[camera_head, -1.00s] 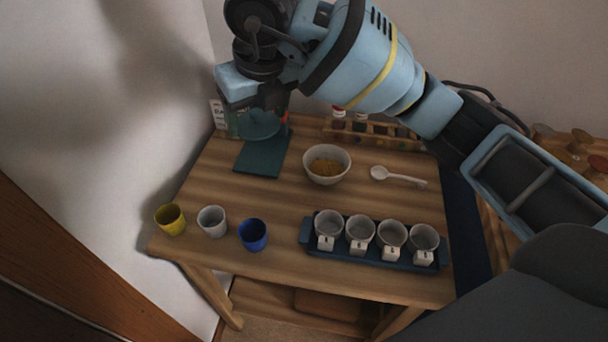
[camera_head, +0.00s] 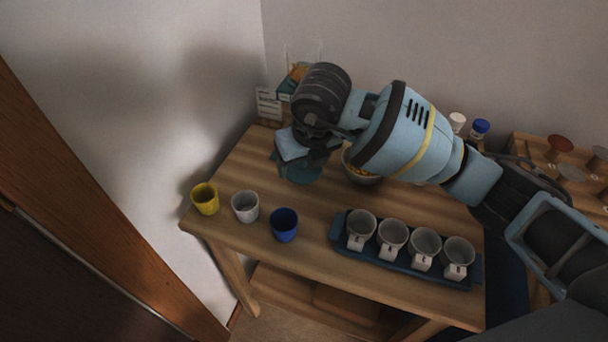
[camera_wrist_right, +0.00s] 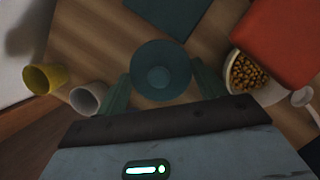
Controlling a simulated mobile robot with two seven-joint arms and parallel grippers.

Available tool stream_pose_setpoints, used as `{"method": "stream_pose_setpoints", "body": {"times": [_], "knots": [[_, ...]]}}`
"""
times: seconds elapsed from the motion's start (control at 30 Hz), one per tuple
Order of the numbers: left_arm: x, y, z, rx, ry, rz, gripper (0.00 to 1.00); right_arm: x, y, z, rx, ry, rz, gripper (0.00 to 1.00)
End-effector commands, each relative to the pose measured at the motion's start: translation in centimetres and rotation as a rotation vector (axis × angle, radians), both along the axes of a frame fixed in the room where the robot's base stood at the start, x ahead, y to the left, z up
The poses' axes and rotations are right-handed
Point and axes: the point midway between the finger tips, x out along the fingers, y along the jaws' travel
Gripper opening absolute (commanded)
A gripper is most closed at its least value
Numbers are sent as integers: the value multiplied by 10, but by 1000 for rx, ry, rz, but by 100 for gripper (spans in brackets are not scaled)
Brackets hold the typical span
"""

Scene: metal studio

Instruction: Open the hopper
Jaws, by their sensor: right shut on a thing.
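My right gripper (camera_head: 300,165) hangs over the left part of the wooden table, behind the small cups. In the right wrist view its fingers (camera_wrist_right: 160,92) are closed on a round teal lid-like piece (camera_wrist_right: 160,62) with a raised centre. The piece looks clear of the table. A teal container with orange-yellow on top (camera_head: 288,86), perhaps the hopper, stands at the back left, partly hidden by my wrist. I cannot tell its opening clearly. My left gripper is not in view.
A white bowl (camera_wrist_right: 238,90) holds brown pieces, beside a large red object (camera_wrist_right: 282,38). A dark teal mat (camera_wrist_right: 170,12) lies on the table. Yellow (camera_head: 205,199), white (camera_head: 245,207) and blue (camera_head: 284,225) cups stand front left. A blue tray (camera_head: 337,236) holds several grey cups.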

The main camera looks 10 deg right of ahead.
Motion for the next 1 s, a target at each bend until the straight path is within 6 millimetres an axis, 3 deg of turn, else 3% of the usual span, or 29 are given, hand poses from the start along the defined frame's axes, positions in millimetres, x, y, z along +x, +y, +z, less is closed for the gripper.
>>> {"method": "stream_pose_setpoints", "body": {"times": [0.17, 0.5, 0.9, 0.93, 1.0], "knots": [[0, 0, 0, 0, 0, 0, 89, 0, 0, -3, 0, 0, 0, 42], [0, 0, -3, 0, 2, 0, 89, 0, 0, -44, 1, 2, 0, 43], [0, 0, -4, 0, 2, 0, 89, 0, 0, -48, 0, 0, 0, 43], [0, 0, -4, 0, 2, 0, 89, 0, 0, -48, 0, 0, 0, 71], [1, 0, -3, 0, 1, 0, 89, 0, 0, -48, 0, 0, 0, 80]]}}
